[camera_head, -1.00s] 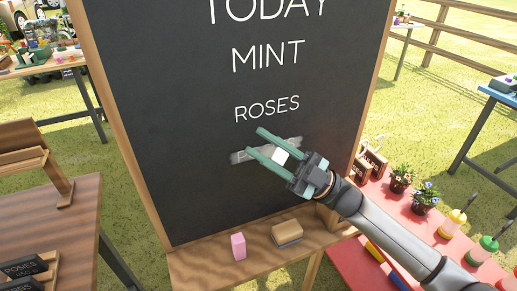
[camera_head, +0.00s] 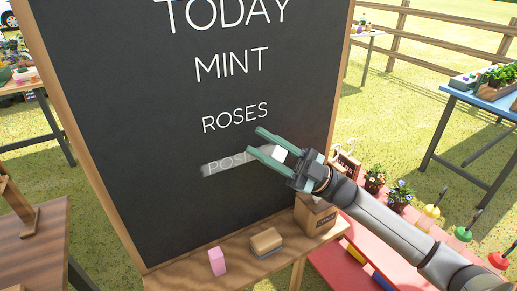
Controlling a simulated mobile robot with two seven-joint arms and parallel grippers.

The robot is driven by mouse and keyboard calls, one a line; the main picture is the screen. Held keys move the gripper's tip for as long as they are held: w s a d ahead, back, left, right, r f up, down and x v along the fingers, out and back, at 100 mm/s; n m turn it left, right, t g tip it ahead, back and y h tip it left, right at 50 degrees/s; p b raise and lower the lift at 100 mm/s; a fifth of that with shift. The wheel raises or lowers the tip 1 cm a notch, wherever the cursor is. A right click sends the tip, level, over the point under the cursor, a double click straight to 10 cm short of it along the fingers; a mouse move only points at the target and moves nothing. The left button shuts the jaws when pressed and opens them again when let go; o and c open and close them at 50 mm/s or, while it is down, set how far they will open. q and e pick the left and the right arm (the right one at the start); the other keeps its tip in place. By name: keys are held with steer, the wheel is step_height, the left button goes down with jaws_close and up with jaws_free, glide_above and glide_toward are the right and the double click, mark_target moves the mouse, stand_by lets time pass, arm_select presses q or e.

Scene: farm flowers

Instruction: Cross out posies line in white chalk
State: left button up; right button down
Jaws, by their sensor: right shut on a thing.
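The chalkboard (camera_head: 120,140) stands upright before me with white lettering. The posies line (camera_head: 225,165) is under the roses line (camera_head: 235,117); a pale, smeared white band lies over its letters, and its right end is hidden by my gripper. My right gripper (camera_head: 256,142) comes in from the right and is shut on a white chalk piece (camera_head: 280,153), at the right end of that line. I cannot tell whether the chalk touches the board. My left gripper is not in view.
On the wooden ledge (camera_head: 190,275) below the board are a pink block (camera_head: 217,261), an eraser (camera_head: 267,242) and a cardboard chalk box (camera_head: 316,215). A red stand (camera_head: 335,268) with flower pots (camera_head: 374,181) and bottles is at the right, under my right arm.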

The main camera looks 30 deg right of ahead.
steer(key=shift+d+b, duration=0.35)
steer(key=shift+d, duration=1.25)
steer(key=shift+a+r+p, duration=0.1)
steer(key=shift+a+p, duration=0.35)
steer(key=shift+a, duration=0.55)
steer(key=a+p, duration=0.1)
steer(key=a, duration=0.3)
steer(key=a+p, duration=0.1)
steer(key=a, duration=0.4)
steer(key=a+p, duration=0.1)
steer(key=a, duration=0.4)
steer(key=shift+s+a, duration=0.1)
steer(key=shift+s, duration=0.15)
steer(key=s+p, duration=0.2)
steer(key=s, duration=0.4)
steer(key=shift+s, duration=0.1)
